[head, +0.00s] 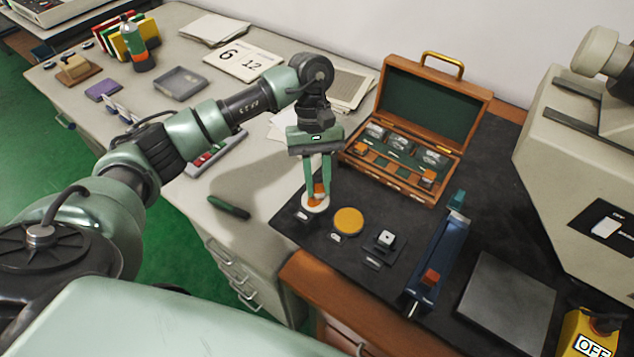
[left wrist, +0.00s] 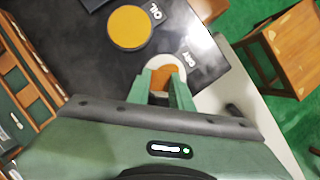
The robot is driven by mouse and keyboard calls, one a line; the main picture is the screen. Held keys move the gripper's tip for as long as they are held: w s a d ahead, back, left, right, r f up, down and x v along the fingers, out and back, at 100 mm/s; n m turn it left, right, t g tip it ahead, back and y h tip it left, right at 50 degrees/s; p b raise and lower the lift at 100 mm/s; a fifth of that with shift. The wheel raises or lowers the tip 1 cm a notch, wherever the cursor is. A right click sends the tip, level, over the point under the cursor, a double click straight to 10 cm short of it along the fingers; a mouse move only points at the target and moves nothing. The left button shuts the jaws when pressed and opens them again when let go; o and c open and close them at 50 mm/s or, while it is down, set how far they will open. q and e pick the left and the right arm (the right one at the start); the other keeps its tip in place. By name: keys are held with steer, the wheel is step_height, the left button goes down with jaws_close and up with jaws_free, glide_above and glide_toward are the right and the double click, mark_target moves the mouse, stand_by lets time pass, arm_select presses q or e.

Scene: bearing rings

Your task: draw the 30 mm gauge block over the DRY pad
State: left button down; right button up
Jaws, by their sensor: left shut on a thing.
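My left gripper (head: 317,193) points down over the white round DRY pad (head: 324,207) at the near left of the black mat. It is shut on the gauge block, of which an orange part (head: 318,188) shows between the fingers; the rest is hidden. In the left wrist view the gripper (left wrist: 166,88) has the orange part (left wrist: 165,78) between its fingers, with the white pad (left wrist: 181,63) around and behind it. I cannot tell whether the block touches the pad. The DRY label (left wrist: 189,58) lies beside the pad. My right gripper is not in view.
The amber OIL pad (head: 348,221) is just right of the DRY pad. A small metal block (head: 385,238), a blue fixture (head: 437,262) and a grey plate (head: 508,303) lie further right. The open wooden case (head: 404,185) stands behind. A dark green object (head: 229,207) lies left.

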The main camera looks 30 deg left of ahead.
arm_select(q)
steer(key=shift+s+a, duration=0.1)
steer(key=shift+s, duration=0.15)
steer(key=shift+s, duration=0.3)
steer(key=shift+r+p, duration=0.65)
steer(key=shift+r, duration=1.85)
